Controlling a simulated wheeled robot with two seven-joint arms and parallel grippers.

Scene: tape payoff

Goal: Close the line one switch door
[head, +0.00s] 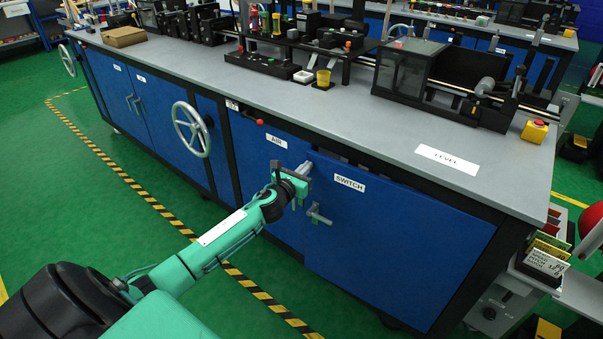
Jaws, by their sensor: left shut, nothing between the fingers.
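My left gripper (303,171) is shut and empty, in front of the seam between the switch door and the blue door under the AIR label (276,140). It is above and left of the handle; I cannot tell if it touches the door. My right gripper is not in view.
The grey bench top (390,141) carries black machinery and a yellow box with a red button (534,131). A handwheel (191,129) projects from the bench front at left. Green floor with striped tape (150,200) lies clear before the bench.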

